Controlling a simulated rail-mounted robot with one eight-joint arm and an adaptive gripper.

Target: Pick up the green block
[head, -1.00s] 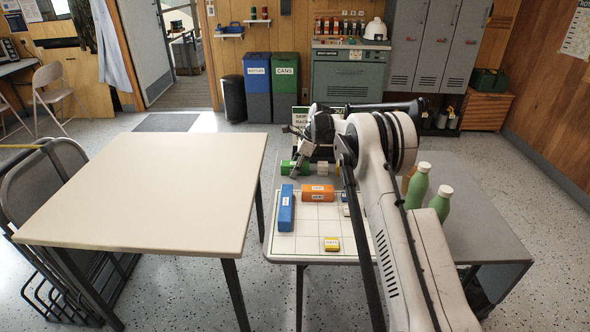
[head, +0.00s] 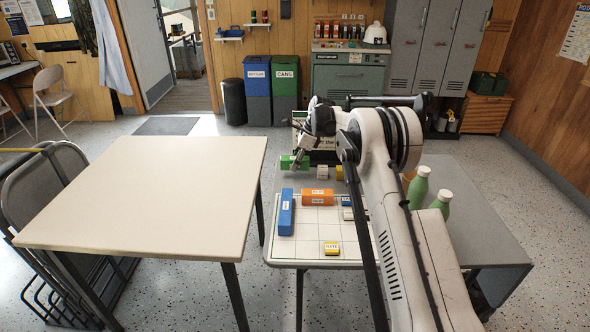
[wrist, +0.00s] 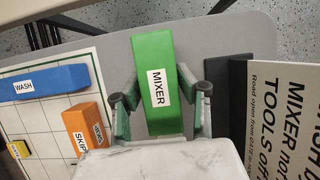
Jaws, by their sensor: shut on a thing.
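The green block (wrist: 154,75) carries a white label reading MIXER. In the wrist view it lies between the two fingers of my gripper (wrist: 160,105), which is shut on it. In the head view the green block (head: 288,161) is at the far side of the small table, by my gripper (head: 297,165), and part of it is hidden by the gripper. It appears slightly above the grey table top (head: 272,254), though the gap is hard to judge.
A white gridded board (head: 315,225) holds a blue block (head: 286,215), an orange block (head: 317,197) and a yellow block (head: 332,248). A dark-based sign (wrist: 288,120) stands close beside the gripper. Green bottles (head: 418,187) stand at right. The large cream table (head: 150,190) is bare.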

